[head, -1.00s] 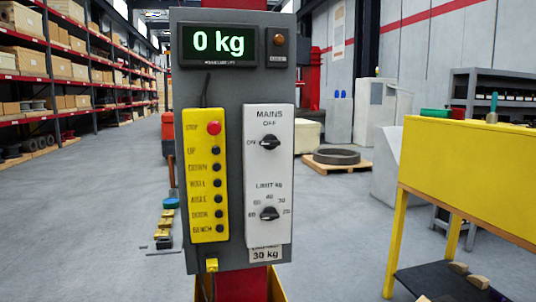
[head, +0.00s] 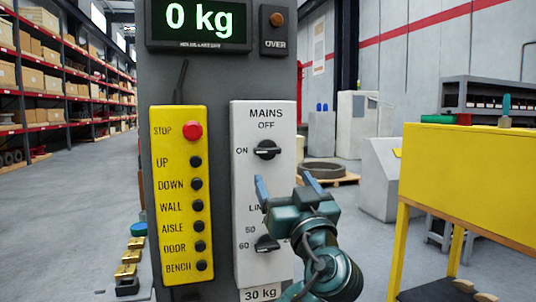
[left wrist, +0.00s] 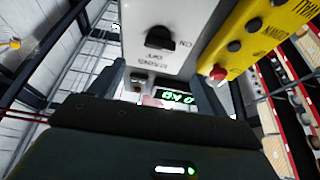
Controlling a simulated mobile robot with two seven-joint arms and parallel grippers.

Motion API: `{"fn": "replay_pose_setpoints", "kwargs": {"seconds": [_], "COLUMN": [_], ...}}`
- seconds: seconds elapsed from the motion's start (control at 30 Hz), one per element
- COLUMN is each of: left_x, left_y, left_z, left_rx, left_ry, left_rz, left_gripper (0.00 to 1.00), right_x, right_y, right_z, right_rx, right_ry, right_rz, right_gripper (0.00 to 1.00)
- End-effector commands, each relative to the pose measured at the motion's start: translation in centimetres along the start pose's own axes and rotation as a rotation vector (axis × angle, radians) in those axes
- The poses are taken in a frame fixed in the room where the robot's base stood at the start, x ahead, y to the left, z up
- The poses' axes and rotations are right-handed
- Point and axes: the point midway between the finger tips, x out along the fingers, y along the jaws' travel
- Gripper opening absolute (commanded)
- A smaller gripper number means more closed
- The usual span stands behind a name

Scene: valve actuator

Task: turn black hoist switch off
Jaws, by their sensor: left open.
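The black MAINS switch (head: 266,150) is a rotary knob on the upper part of a white panel (head: 245,215). Its grip lies about level, toward the ON label at its left; OFF is printed above it. My left gripper (head: 285,184) is open and empty, in front of the panel below and slightly right of the switch, apart from it. The left wrist view shows the panel upside down, with the switch (left wrist: 160,38) ahead of and between the open fingers (left wrist: 157,72).
A second black knob (head: 267,244), for the limit, sits lower on the panel, partly behind my arm. A yellow button box (head: 170,277) with a red STOP button (head: 192,131) is to the left. A yellow bench (head: 460,175) stands at the right.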

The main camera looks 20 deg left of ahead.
Motion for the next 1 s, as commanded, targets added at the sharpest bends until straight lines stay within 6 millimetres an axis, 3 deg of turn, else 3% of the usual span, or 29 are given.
{"fn": "replay_pose_setpoints", "kwargs": {"seconds": [0.3,0.5,0.93,1.0], "left_x": [7.0,9.8,10.9,10.9], "left_y": [-0.1,-0.1,0.0,0.0], "left_z": [-0.3,-0.1,0.1,0.1], "left_rx": [0.005,0.004,0.001,0.001], "left_ry": [0.002,0.000,-0.001,-0.001], "left_rz": [-0.002,-0.001,0.002,0.002], "left_gripper": [0.76,0.76,0.76,0.72], "right_x": [-0.9,-1.1,-1.0,-1.0], "right_y": [-0.1,-0.1,0.0,0.0], "right_z": [-1.0,-1.0,-1.0,-1.0], "right_rx": [-0.036,-0.055,-0.069,-0.069], "right_ry": [-0.020,-0.033,-0.036,-0.035], "right_rz": [0.009,0.012,0.013,0.013], "right_gripper": [0.36,0.36,0.36,0.36]}}
